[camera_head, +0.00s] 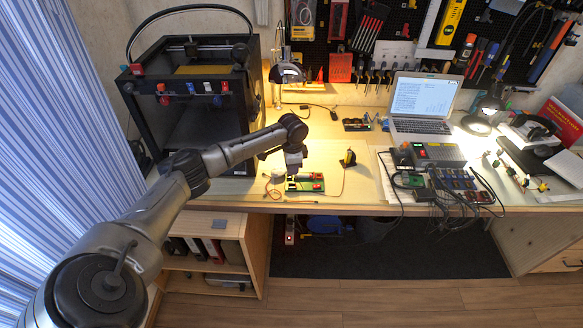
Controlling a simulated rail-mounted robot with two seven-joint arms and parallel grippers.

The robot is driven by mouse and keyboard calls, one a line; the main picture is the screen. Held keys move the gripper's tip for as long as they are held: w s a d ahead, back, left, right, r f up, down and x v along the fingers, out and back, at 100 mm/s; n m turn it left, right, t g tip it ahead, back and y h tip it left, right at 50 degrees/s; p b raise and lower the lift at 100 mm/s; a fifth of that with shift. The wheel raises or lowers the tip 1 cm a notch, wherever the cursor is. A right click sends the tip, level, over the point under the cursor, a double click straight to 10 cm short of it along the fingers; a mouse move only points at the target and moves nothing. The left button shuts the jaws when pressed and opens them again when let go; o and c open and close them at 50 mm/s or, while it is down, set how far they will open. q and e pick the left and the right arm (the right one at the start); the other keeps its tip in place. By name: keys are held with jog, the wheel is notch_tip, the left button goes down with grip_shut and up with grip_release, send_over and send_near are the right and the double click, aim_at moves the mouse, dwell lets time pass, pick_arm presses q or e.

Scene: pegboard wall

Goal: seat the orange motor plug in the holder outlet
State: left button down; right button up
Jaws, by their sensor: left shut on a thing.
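My left gripper (292,172) points down at the left end of a small green board (304,188) with red parts on it, near the front of the table. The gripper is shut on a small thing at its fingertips. That thing is mostly hidden, and I cannot tell whether it is the orange plug or whether it touches the board. A thin orange-red wire curls on the table left of the board. Another wire runs from the board's right side to a small black and yellow part (348,158). I cannot make out the holder outlet. My right gripper is not in view.
A black 3D printer (190,90) stands at the left behind my arm. A laptop (422,100) is at the back. A grey box (438,155) and several cabled modules (460,185) stand to the right.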

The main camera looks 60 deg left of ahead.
pick_arm(q)
jog(key=shift+m, duration=0.7)
jog(key=shift+f, duration=0.15)
jog(key=b, duration=0.7)
send_over(292, 187)
notch_tip(292, 187, down, 5)
jog(key=shift+f, duration=0.15)
jog(key=shift+p, duration=0.4)
jog(key=shift+p, duration=0.35)
dwell(0.5)
jog(key=shift+p, duration=0.4)
jog(key=shift+p, duration=0.35)
